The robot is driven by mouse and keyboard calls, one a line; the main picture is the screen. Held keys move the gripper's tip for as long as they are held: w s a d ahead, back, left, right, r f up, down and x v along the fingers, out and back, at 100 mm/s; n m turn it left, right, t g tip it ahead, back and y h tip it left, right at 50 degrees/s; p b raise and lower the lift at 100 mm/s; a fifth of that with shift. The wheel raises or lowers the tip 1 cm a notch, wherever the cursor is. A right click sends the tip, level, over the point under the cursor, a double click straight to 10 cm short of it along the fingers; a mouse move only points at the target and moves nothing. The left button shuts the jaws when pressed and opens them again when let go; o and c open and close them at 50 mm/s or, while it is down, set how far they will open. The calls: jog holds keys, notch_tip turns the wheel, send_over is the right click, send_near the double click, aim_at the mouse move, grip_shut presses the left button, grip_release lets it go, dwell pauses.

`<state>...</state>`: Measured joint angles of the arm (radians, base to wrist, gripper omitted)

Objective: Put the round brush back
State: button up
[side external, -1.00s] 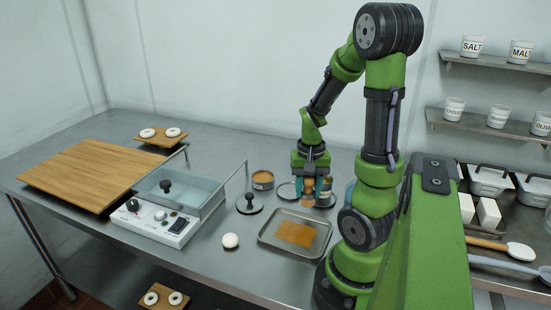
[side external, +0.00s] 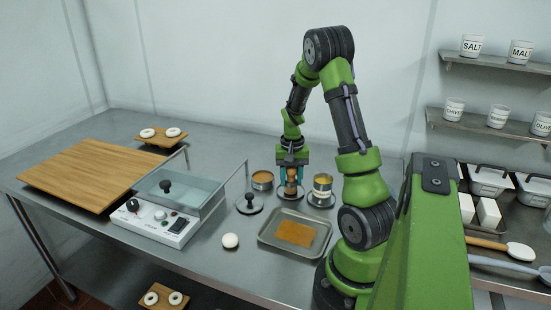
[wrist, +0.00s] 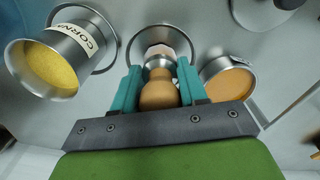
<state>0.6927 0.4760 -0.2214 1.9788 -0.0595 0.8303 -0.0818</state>
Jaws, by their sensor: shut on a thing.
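The round brush has a tan wooden handle (wrist: 159,93), a metal collar and pale bristles. It shows small in the side external view (side external: 291,187). My gripper (wrist: 160,82) has its teal fingers on both sides of the brush and is shut on it, bristles pointing away from the palm. A round metal-rimmed dish (wrist: 131,48) lies beyond the bristles in the wrist view. In the side external view the brush stands over this dish (side external: 279,194). I cannot tell whether the bristles touch it.
A can marked CORN (wrist: 50,60) with yellow contents stands on a dish to one side. A can with orange contents (wrist: 229,82) stands on the other. A black-knobbed lid (side external: 249,205) and a tray (side external: 318,236) with an orange sheet lie near. A dough ball (side external: 230,241) sits in front.

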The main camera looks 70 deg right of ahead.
jog(key=o, duration=1.1)
jog(key=shift+f, duration=0.1)
jog(key=shift+o, duration=0.2)
notch_tip(320, 180, up, 12)
jog(key=shift+f, duration=0.1)
jog(key=w+a+r+n+t, duration=0.2)
jog(key=a+r, duration=0.2)
jog(key=a, duration=0.4)
jog(key=w+a+r+n+t, duration=0.2)
jog(key=w+a+r, duration=0.1)
jog(key=a, duration=0.5)
jog(key=s+a+r+n+t+y, duration=0.1)
jog(key=s+a+n, duration=0.1)
jog(key=a, duration=0.6)
jog(key=s+a+r+n+t, duration=0.1)
jog(key=s+a+n+t, duration=0.1)
jog(key=a, duration=0.6)
jog(key=shift+s+a+r+n+y, duration=0.4)
jog(key=shift+s+n, duration=0.2)
jog(key=shift+s, duration=0.35)
